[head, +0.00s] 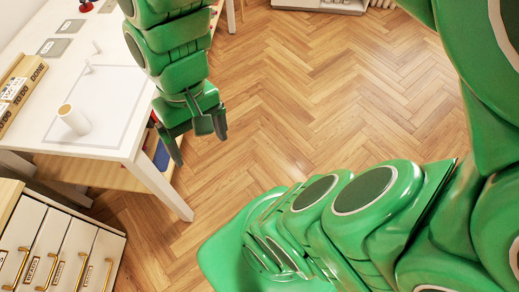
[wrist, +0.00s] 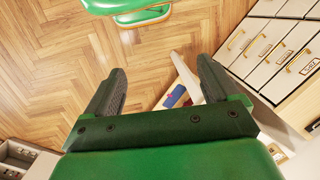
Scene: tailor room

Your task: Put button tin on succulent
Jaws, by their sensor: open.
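My gripper (head: 196,146) hangs beside the right edge of the white table in the head view, pointing down over the floor. Its two fingers stand apart and nothing is between them. In the wrist view my gripper (wrist: 160,85) is also open and empty, with wood floor behind it. I cannot make out a button tin or a succulent in either view.
A drawer cabinet (head: 55,243) stands at the lower left. The herringbone floor (head: 320,95) is clear in the middle.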

